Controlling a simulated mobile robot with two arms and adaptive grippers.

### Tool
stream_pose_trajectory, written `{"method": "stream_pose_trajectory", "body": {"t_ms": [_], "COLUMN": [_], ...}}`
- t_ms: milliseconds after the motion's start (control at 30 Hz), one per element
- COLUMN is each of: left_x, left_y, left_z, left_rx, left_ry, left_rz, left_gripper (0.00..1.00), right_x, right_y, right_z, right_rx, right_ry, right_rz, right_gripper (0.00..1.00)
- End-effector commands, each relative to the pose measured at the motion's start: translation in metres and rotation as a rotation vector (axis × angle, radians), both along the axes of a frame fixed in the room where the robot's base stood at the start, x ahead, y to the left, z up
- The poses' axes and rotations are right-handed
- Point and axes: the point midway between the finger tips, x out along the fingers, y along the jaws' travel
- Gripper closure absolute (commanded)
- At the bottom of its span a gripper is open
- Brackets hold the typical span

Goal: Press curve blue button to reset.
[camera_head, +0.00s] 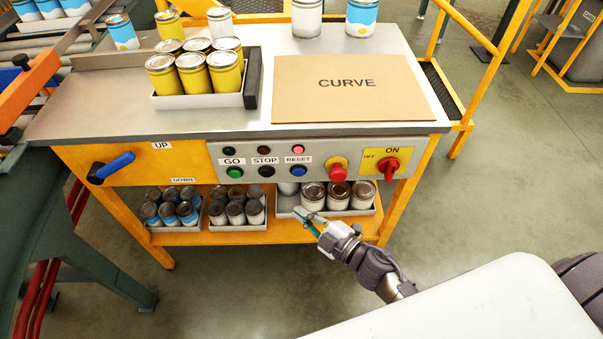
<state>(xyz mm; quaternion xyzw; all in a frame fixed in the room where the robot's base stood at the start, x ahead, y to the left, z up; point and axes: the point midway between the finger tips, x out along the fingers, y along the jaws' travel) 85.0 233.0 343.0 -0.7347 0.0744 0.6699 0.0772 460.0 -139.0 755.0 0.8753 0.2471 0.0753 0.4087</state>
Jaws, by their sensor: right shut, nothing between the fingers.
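The blue button (298,171) sits on the grey control panel (222,150) at the front of the workstation, under the RESET label (297,160). A small red-pink lamp (298,150) above that label looks lit. My right gripper (302,219) is shut and empty. In the picture it is below the blue button, in front of the lower shelf. It appears apart from the panel. My left gripper is not in view.
A green button (235,172), a black button (266,171), a red knob (337,169) and a red ON/OFF switch (388,166) share the panel. A blue-handled lever (114,166) is at left. Cans (312,194) stand on the lower shelf. A CURVE board (347,104) lies on top.

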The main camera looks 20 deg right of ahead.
Motion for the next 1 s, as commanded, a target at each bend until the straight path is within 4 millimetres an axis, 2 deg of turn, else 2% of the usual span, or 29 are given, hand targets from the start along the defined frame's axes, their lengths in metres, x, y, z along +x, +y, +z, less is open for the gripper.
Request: {"method": "stream_pose_trajectory", "body": {"t_ms": [300,467,1000], "left_x": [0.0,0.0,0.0], "left_y": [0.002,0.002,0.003], "left_z": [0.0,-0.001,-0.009], "left_rx": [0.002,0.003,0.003], "left_ry": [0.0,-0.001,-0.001], "left_rz": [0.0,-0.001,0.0], "left_gripper": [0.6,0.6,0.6], "right_x": [0.001,0.009,0.075], "right_y": [0.0,-0.002,-0.021], "right_z": [0.0,0.0,0.0], "right_rx": [0.0,0.0,-0.001], "right_ry": [0.0,-0.001,0.0], "right_rz": [0.0,0.001,0.0], "right_gripper": [1.0,1.0,1.0]}}
